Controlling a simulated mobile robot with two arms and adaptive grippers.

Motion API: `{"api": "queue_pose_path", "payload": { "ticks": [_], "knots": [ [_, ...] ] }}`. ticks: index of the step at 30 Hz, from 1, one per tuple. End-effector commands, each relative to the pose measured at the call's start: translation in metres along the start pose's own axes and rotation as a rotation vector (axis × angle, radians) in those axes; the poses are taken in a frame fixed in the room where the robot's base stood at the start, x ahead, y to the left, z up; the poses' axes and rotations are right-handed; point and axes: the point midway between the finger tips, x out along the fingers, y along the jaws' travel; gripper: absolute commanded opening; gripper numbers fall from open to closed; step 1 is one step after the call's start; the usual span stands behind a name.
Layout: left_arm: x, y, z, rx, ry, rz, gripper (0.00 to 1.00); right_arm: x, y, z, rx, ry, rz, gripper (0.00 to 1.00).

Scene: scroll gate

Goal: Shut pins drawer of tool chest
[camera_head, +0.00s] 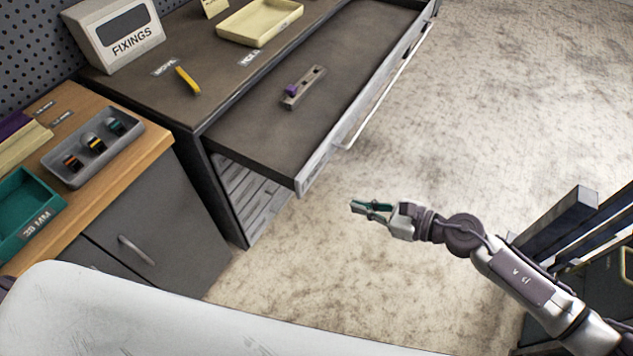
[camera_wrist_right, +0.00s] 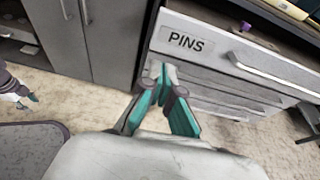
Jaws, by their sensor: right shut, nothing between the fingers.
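The pins drawer (camera_head: 335,105) of the dark tool chest (camera_head: 130,82) is pulled out. Its front (camera_wrist_right: 200,48) reads "PINS" in the right wrist view and carries a bar handle (camera_wrist_right: 262,72). A small bar with a purple knob (camera_head: 304,87) lies in the drawer. My right gripper (camera_head: 356,207) is shut and empty, in front of the drawer front's near corner and apart from it in the head view. Its teal fingers (camera_wrist_right: 162,72) show below the label in the wrist view. What looks like my left gripper (camera_wrist_right: 26,101) shows small at that view's left edge.
Shut drawers (camera_head: 246,190) lie below the open one. On top are a FIXINGS box (camera_head: 117,35), a yellow tray (camera_head: 259,22) and a yellow tool (camera_head: 188,80). A wooden bench (camera_head: 155,143) adjoins at left. Floor (camera_head: 460,120) right of the drawer is clear; a dark frame (camera_head: 570,220) stands at right.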

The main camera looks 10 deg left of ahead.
Motion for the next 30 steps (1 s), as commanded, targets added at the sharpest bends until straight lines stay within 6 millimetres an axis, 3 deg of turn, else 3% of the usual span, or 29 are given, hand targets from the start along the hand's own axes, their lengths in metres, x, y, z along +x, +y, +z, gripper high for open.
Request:
{"api": "queue_pose_path", "payload": {
  "ticks": [3, 6, 15, 21, 30],
  "knots": [
    [-0.008, 0.003, 0.015, 0.001, -0.024, 0.004, 0.40, 0.025, 0.000, 0.005, 0.003, -0.004, 0.001, 0.00],
    [-0.012, 0.003, 0.018, 0.001, -0.027, 0.004, 0.40, 0.047, 0.000, 0.004, 0.004, -0.004, 0.000, 0.00],
    [-0.021, 0.000, -0.009, 0.001, 0.010, 0.000, 0.40, 0.102, -0.001, 0.011, 0.005, -0.004, -0.002, 0.00],
    [-0.023, -0.001, -0.012, 0.001, 0.016, 0.000, 0.40, 0.118, -0.001, 0.013, 0.005, -0.003, -0.003, 0.00],
    [-0.023, 0.001, -0.001, 0.001, -0.001, 0.002, 0.40, 0.120, -0.001, 0.013, 0.005, -0.002, -0.003, 0.00]
  ]
}}
